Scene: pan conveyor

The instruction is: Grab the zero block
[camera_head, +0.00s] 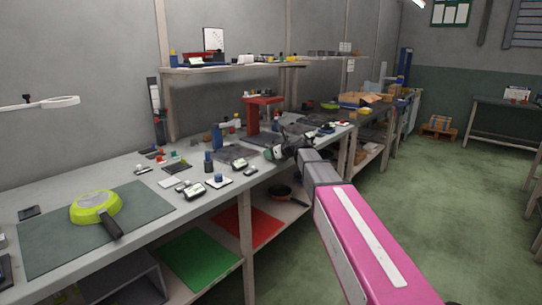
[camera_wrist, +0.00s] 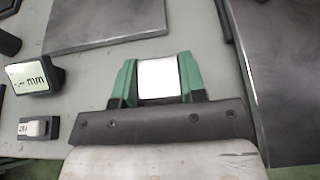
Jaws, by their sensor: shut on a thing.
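A small block with a bright white face (camera_wrist: 158,80) sits between the green fingers of my gripper (camera_wrist: 158,78) in the wrist view. My gripper is shut on it. No marking can be read on its washed-out face, so I cannot tell from it whether this is the zero block. In the head view my gripper (camera_head: 276,152) is at the front edge of the long workbench, at the end of my outstretched arm. The held block cannot be made out there.
A black gauge with a "mm" display (camera_wrist: 33,77) and a small dark block with a white top (camera_wrist: 38,128) lie left of my gripper. Dark plates (camera_wrist: 105,22) lie beyond and to the right. A green-yellow pan (camera_head: 97,207) rests on the workbench (camera_head: 135,175). A red stand (camera_head: 263,115) rises behind.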

